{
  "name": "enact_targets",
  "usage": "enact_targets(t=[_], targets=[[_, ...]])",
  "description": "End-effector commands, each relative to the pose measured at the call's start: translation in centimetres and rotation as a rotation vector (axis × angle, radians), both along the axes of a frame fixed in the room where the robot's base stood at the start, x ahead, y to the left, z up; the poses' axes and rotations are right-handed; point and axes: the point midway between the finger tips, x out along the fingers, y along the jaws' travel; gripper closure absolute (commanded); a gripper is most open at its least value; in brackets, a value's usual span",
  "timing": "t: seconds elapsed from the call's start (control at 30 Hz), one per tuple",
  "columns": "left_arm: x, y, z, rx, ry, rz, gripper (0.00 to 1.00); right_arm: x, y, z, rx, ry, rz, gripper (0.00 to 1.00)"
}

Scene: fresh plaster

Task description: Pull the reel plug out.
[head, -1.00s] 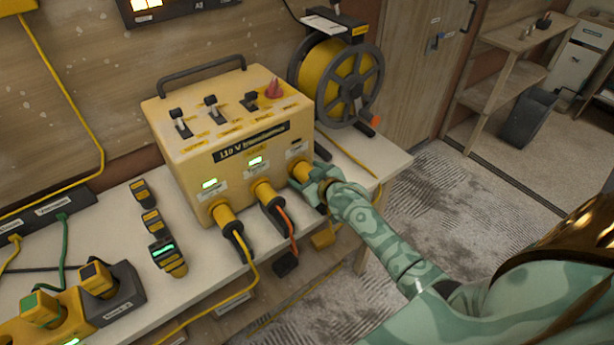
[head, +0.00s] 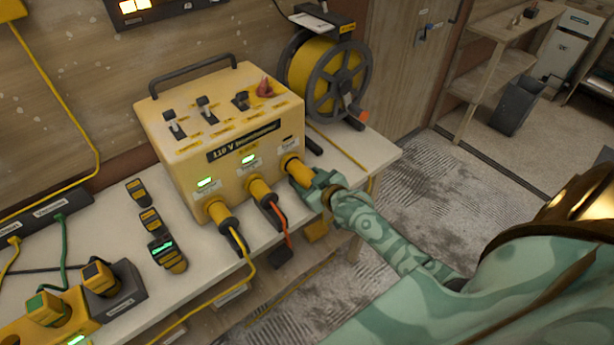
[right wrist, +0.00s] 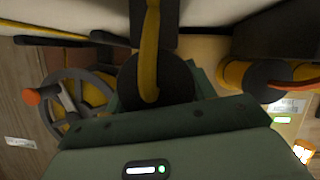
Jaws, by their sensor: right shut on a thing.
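The reel plug (head: 298,171) is the right-hand one of three plugs on the front of the yellow 110 V transformer (head: 205,175). A yellow length shows between the box face and my right gripper (head: 325,190). That gripper is shut on the plug's outer end. In the right wrist view the plug's dark round back (right wrist: 165,78) sits at the jaws, with a yellow cable coming off it. Whether its pins are still in the socket cannot be told. The lamp spot above it is dark. My left gripper is not in view.
Two other plugs, with yellow (head: 218,212) and orange (head: 260,191) cables, sit left under green lamps. Handheld devices (head: 165,250) and chargers lie on the bench (head: 385,155). Open floor lies right.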

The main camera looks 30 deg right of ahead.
Motion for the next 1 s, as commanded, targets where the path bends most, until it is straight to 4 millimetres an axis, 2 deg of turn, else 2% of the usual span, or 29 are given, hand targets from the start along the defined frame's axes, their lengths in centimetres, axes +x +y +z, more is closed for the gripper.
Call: enact_targets(t=[0.03, 0.07, 0.1, 0.37, 0.47, 0.57, 0.8, 1.0], targets=[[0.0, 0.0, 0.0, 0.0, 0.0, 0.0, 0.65, -0.1, 0.0, -0.2, 0.0, 0.003, 0.0, 0.43], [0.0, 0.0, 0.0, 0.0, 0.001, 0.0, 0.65, -0.1, 0.0, -0.2, 0.0, 0.003, 0.0, 0.34], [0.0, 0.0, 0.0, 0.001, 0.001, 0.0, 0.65, -0.1, 0.0, -0.2, 0.0, 0.003, 0.0, 0.32], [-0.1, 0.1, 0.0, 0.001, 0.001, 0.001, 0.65, -0.1, 0.0, -0.1, 0.0, 0.002, 0.0, 0.32], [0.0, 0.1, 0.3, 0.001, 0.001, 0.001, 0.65, -0.8, 0.1, 0.3, 0.0, 0.002, 0.0, 0.32], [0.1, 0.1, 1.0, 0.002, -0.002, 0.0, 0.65, -2.4, 0.1, 1.0, 0.001, 0.003, 0.001, 0.32], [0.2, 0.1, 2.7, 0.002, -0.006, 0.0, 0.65, -8.5, 0.1, 3.5, -0.001, 0.004, 0.001, 0.32], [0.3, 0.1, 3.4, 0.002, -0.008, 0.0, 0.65, -12.8, 0.2, 5.1, 0.001, 0.002, 0.0, 0.32]])
